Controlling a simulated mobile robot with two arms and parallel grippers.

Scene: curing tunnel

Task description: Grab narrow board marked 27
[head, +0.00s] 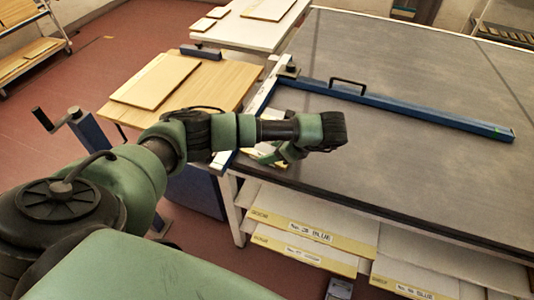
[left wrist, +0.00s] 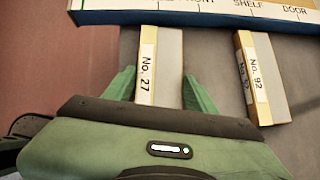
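The narrow board marked No. 27 (left wrist: 172,62) lies on the grey table surface in the left wrist view, pale with a yellow label edge. My left gripper (left wrist: 160,88) is over it, one green finger along each side of the board. The fingers look spread, with little room at the sides; firm contact cannot be made out. In the head view my left gripper (head: 283,153) is low at the table's near left corner and mostly hides the boards there. My right gripper is not in view.
A second narrow board marked No. 92 (left wrist: 264,75) lies to the right of it. A blue rail (head: 420,112) with a black handle crosses the grey table (head: 440,165). Shelves of labelled boards (head: 310,232) are below; a wooden-topped table (head: 210,75) stands at left.

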